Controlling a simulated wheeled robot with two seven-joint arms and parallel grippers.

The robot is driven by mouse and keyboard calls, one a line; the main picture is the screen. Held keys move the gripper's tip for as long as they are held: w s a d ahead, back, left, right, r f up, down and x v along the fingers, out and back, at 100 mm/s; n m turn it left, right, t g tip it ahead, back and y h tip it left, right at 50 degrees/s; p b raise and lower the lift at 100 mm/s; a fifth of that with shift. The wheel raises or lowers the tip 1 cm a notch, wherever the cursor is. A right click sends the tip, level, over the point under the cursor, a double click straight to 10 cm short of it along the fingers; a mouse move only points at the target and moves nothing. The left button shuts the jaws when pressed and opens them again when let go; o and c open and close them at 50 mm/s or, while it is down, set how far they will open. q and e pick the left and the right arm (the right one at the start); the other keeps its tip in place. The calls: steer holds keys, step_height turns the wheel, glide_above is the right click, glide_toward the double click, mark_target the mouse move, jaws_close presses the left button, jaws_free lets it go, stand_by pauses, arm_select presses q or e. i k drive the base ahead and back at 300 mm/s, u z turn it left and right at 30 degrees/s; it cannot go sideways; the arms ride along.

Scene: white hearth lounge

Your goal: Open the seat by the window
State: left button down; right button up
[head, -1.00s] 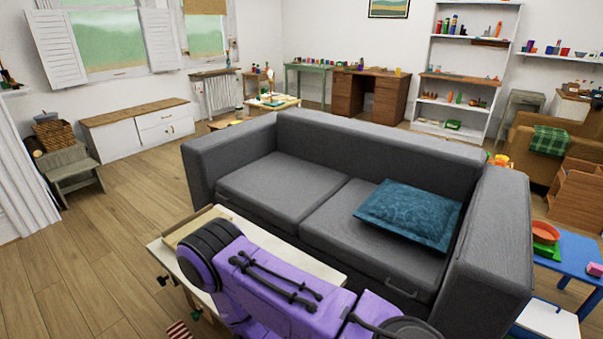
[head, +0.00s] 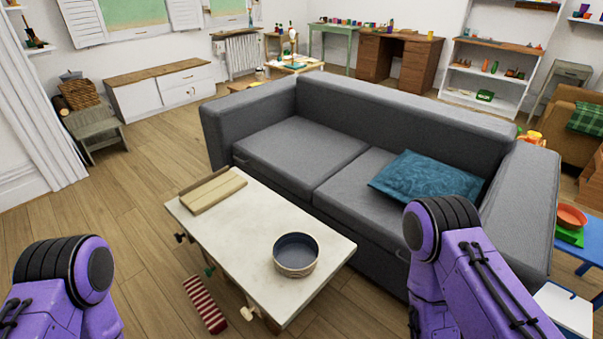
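The low white bench (head: 136,103) with a brown wooden top (head: 158,73) stands against the far wall under the shuttered window (head: 134,12), at the upper left of the head view. Its top lies flat and looks shut. Drawer or door fronts with handles (head: 184,78) show on the right part of its front. My purple arms show at the lower left and lower right, well short of the bench. Neither gripper is in the picture.
A grey sofa (head: 300,155) with a teal cushion stands ahead. A pale table (head: 235,235) holding a round pan (head: 296,254) and a board (head: 212,190) stands before it. Open wooden floor (head: 150,170) lies left of both. A small grey stool (head: 92,122) stands left of the bench.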

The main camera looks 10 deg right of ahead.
mark_target(296, 153)
steer(key=u, duration=0.05)
steer(key=k, duration=0.5)
steer(key=u, duration=1.35)
steer(key=i, duration=5.75)
steer(key=z, duration=3.75)
steer(key=i, duration=0.45)
steer(key=u, duration=0.05)
